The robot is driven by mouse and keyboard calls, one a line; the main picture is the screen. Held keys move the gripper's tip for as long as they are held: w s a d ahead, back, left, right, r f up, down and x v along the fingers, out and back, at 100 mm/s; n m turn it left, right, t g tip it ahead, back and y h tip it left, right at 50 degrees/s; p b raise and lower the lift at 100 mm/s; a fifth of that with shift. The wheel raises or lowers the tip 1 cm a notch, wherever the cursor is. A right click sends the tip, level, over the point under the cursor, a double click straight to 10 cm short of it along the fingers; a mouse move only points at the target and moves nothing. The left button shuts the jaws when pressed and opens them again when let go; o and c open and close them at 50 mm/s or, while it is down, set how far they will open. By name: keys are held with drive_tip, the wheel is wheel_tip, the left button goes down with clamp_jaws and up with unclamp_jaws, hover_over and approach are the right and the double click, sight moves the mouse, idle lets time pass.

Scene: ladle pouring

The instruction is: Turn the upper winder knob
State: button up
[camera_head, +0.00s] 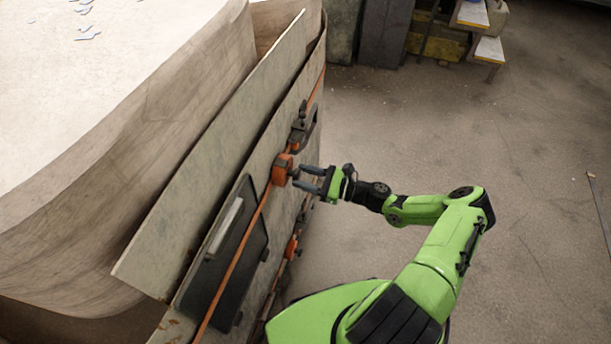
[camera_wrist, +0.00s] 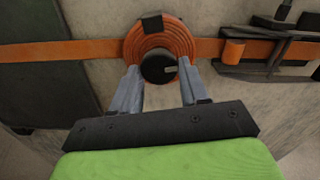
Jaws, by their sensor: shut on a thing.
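The upper winder is an orange ribbed disc with a dark round knob (camera_wrist: 158,68) at its centre, seen face-on in the wrist view. A pale mark shows on the knob's face. In the head view my gripper (camera_head: 300,178) reaches the winder from the right. The exact finger contact is partly hidden there.
An orange strap (camera_wrist: 75,50) runs across the wall behind the winder. A dark panel (camera_head: 232,250) is fixed below left, and a dark buckle (camera_wrist: 270,50) lies right of the winder in the wrist view. A lower orange fitting (camera_head: 292,246) shows below.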

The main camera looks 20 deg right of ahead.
idle(0.6)
drive_tip(key=o, duration=1)
drive_tip(key=p+v, duration=0.1)
drive_tip(key=v, duration=1.4)
drive_tip(key=shift+s+d, duration=0.25)
drive_tip(key=shift+d, duration=0.1)
